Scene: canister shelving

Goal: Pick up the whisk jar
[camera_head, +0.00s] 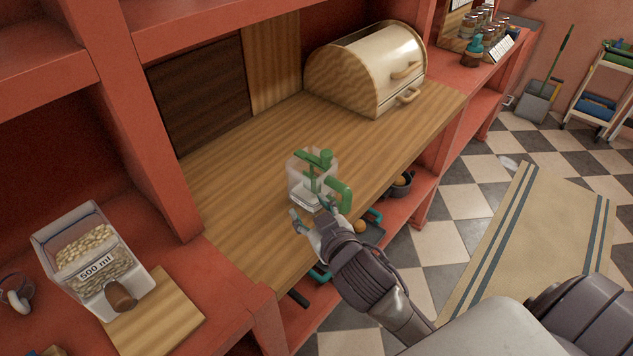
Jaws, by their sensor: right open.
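The whisk jar (299,173) is a clear, squarish jar with a green top and a green crank handle at its right. It stands upright on the wooden counter (225,190), near the front edge. My right gripper (311,211) is open at the near side of the jar, with its fingers close to the jar's lower part. I cannot tell whether they touch it. The gripper and wrist hide part of the counter edge. My left gripper is not in view.
A cream bread box (345,75) stands at the back of the counter. A clear 500 ml dispenser (93,262) with a brown knob is at the left. Shelf posts rise on the left. Pots and a tray sit on the lower shelf. The counter left of the jar is clear.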

